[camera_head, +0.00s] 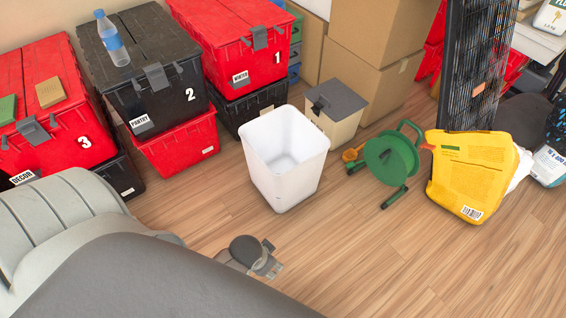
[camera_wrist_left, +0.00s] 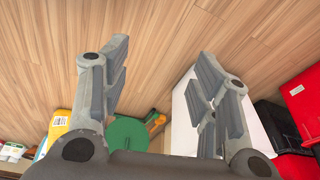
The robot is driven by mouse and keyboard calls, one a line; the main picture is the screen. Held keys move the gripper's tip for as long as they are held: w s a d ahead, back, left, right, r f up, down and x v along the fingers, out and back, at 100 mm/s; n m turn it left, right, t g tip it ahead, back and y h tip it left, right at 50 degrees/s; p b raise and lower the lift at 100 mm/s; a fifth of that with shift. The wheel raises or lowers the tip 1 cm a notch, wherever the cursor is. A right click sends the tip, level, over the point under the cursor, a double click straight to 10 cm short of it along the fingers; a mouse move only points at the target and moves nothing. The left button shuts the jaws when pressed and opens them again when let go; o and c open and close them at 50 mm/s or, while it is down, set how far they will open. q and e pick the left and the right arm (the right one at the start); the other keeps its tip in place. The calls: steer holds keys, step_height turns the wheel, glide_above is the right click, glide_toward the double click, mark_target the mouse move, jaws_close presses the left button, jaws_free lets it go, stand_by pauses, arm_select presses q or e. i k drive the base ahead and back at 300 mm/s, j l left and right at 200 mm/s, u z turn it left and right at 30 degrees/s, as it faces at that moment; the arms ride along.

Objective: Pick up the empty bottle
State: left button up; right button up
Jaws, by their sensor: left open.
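The clear bottle (camera_head: 112,38) with a blue cap and blue label stands upright on the black lid of the tote marked 2 (camera_head: 150,90), at the upper left of the head view. My left gripper (camera_head: 268,262) is low over the wooden floor, in front of the white bin (camera_head: 284,160) and well apart from the bottle. In the left wrist view its two fingers (camera_wrist_left: 160,85) are spread wide with nothing between them. The bottle does not show in the wrist view. My right gripper is not in view.
Red totes marked 3 (camera_head: 45,110) and 1 (camera_head: 235,50) flank the black one. A green sponge and a tan block lie on tote 3. A green reel (camera_head: 390,158) and yellow bag (camera_head: 470,172) stand at the right. The floor (camera_head: 350,260) in front is clear.

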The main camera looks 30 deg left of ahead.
mark_target(111, 38)
steer(key=u, duration=2.1)
steer(key=i, duration=0.05)
